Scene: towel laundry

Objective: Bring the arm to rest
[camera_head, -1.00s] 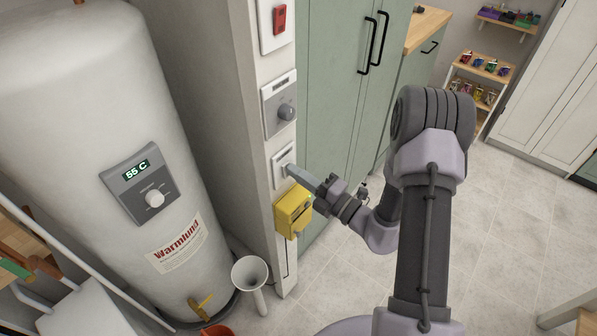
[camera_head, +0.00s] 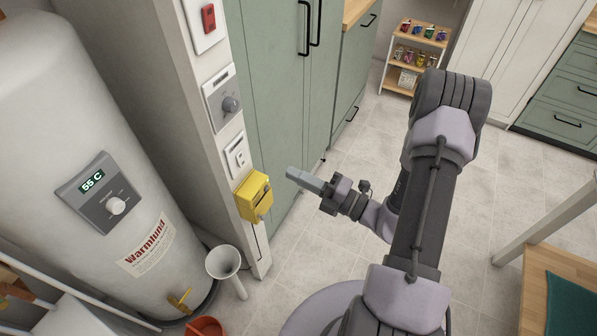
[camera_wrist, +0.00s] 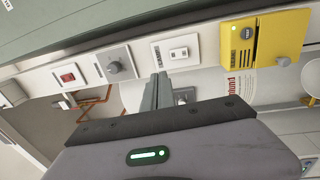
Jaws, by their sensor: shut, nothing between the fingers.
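My gripper (camera_head: 295,174) is shut and empty. It hangs in the air to the right of the wall panel with the switches, apart from the yellow box (camera_head: 254,197). In the wrist view the shut fingers (camera_wrist: 157,80) point toward the white switch plate (camera_wrist: 178,51), which also shows in the head view (camera_head: 236,153). My arm is bent, with its upper part rising on the right of the head view.
A grey dial plate (camera_head: 222,99) and a red switch (camera_head: 208,17) sit above on the wall end. A white water heater (camera_head: 70,130) reading 55 C stands left. Green cabinets (camera_head: 285,90) are behind. A wooden table (camera_head: 537,275) is at the right. Open tiled floor lies between.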

